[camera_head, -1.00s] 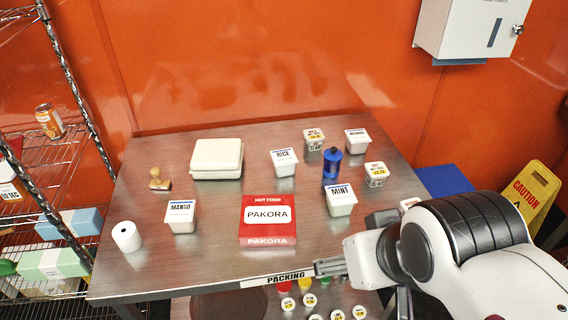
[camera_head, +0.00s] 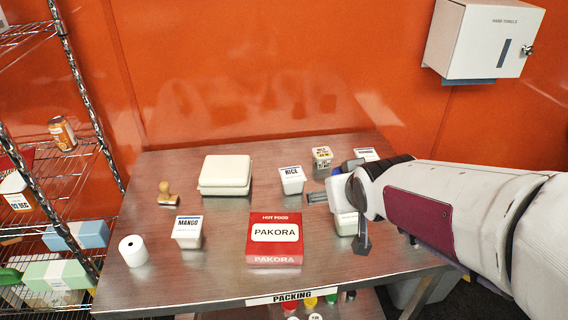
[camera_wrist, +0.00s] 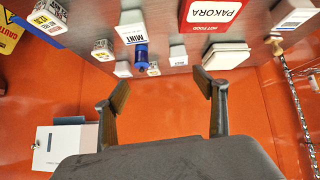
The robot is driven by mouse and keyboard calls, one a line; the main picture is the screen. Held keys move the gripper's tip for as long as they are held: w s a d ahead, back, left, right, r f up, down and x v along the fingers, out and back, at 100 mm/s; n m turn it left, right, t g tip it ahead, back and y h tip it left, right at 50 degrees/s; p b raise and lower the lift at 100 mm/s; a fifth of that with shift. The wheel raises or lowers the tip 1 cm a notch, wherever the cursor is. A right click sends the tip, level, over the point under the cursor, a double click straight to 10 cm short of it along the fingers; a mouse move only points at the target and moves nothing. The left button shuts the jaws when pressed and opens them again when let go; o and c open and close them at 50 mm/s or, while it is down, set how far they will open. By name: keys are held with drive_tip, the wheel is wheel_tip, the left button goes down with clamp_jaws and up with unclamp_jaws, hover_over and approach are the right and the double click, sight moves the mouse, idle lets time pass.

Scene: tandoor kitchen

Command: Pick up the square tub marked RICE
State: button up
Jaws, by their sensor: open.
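The square white tub marked RICE (camera_head: 292,181) stands upright on the steel table, right of the white lidded box (camera_head: 226,172). In the wrist view, which shows the scene upside down, a small white tub (camera_wrist: 178,56) that seems to be RICE stands ahead between the fingers; its label cannot be read there. My gripper (camera_head: 332,215) is to the right of and nearer than the RICE tub in the head view, apart from it. Its two fingers stand wide apart with nothing between them in the wrist view (camera_wrist: 161,88).
The red PAKORA box (camera_head: 274,240) lies in front of RICE. The MANGO tub (camera_head: 187,232), stamp (camera_head: 167,195) and paper roll (camera_head: 133,250) are left. A priced tub (camera_head: 322,157) is behind right. The MINT tub (camera_wrist: 131,27) and blue bottle (camera_wrist: 141,57) are near my gripper.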

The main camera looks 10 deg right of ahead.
drive_tip(key=w+f+n+t+y, duration=0.1)
drive_tip(key=w+f, duration=0.2)
drive_tip(key=w, duration=0.3)
drive_tip(key=w+f+t, duration=0.1)
drive_tip(key=w+f, duration=0.2)
drive_tip(key=w, duration=0.3)
drive_tip(key=t+y, duration=0.2)
approach(296, 177)
drive_tip(key=w, duration=0.1)
drive_tip(key=w+f, duration=0.1)
drive_tip(key=w, duration=0.1)
drive_tip(key=shift+w+n, duration=0.25)
drive_tip(key=shift+n, duration=0.15)
drive_tip(key=shift+w+a+f+t, duration=0.25)
drive_tip(key=shift+f+t, duration=0.15)
drive_tip(key=shift+f, duration=0.2)
drive_tip(key=shift+x, duration=1.25)
drive_tip(key=shift+a, duration=0.1)
